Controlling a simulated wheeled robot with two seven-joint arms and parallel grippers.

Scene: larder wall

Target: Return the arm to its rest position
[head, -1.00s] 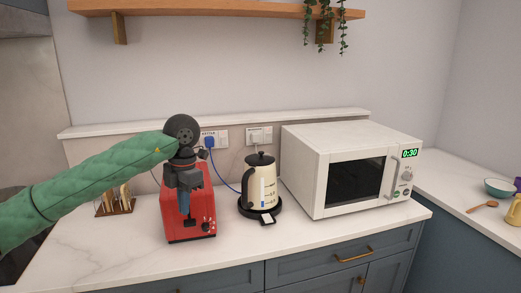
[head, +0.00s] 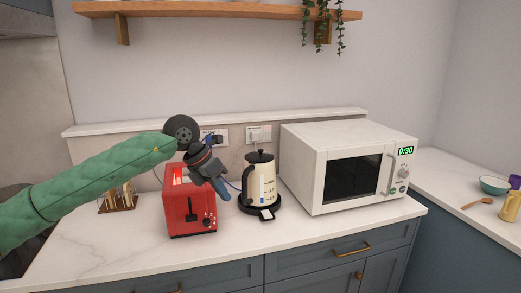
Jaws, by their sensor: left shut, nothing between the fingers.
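My left arm in its green quilted sleeve (head: 95,186) reaches in from the left in the head view. My right gripper is not in view.
A cream kettle (head: 257,184) stands on its black base just right of the gripper. A white microwave (head: 305,165) reading 0:30 stands further right. A toast rack (head: 116,198) is behind the forearm. A wooden shelf (head: 215,10) hangs above. The front counter (head: 100,255) is clear.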

